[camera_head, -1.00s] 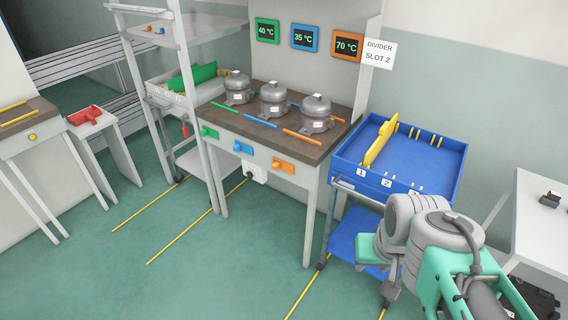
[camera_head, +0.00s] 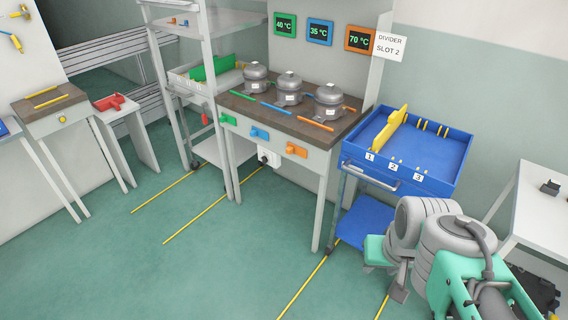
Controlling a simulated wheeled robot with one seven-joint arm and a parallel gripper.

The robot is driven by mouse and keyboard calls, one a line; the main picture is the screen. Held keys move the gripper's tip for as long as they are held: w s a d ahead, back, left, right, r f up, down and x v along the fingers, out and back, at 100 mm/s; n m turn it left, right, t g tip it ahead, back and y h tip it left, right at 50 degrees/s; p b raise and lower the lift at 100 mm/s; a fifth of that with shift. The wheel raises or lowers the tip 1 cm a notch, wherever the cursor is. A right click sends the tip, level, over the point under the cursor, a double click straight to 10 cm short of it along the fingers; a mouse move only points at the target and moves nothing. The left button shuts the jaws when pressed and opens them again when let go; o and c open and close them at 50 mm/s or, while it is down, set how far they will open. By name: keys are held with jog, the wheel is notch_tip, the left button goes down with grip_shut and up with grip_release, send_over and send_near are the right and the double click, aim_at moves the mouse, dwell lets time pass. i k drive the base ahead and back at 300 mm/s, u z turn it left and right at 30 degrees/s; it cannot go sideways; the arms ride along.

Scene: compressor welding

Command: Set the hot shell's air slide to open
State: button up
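The orange-framed display (camera_head: 360,39) reads 70 °C, the highest of the three. The rightmost grey shell (camera_head: 329,102) stands below it on the brown-topped bench, behind an orange strip (camera_head: 315,126). An orange slide (camera_head: 297,151) sits on the bench's front face at the right; its open or closed setting cannot be told. A blue slide (camera_head: 259,134) and a green slide (camera_head: 227,119) are left of it. My gripper (camera_head: 385,268) seems to be at the end of my folded arm at lower right, well apart from the slides; its fingers are not clear.
A blue trolley tray (camera_head: 437,155) with a yellow divider (camera_head: 386,137) stands right of the bench, between it and my arm. A grey shelf rack (camera_head: 213,60) stands to the left. A white box (camera_head: 269,157) hangs under the bench front. The green floor before the bench is clear.

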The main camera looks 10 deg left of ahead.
aim_at(291, 148)
jog(key=u, duration=1.65)
jog(key=i, duration=0.9)
jog(key=u, duration=0.5)
jog(key=i, duration=0.9)
jog(key=z, duration=0.85)
jog(key=i, duration=0.8)
jog(key=z, duration=0.7)
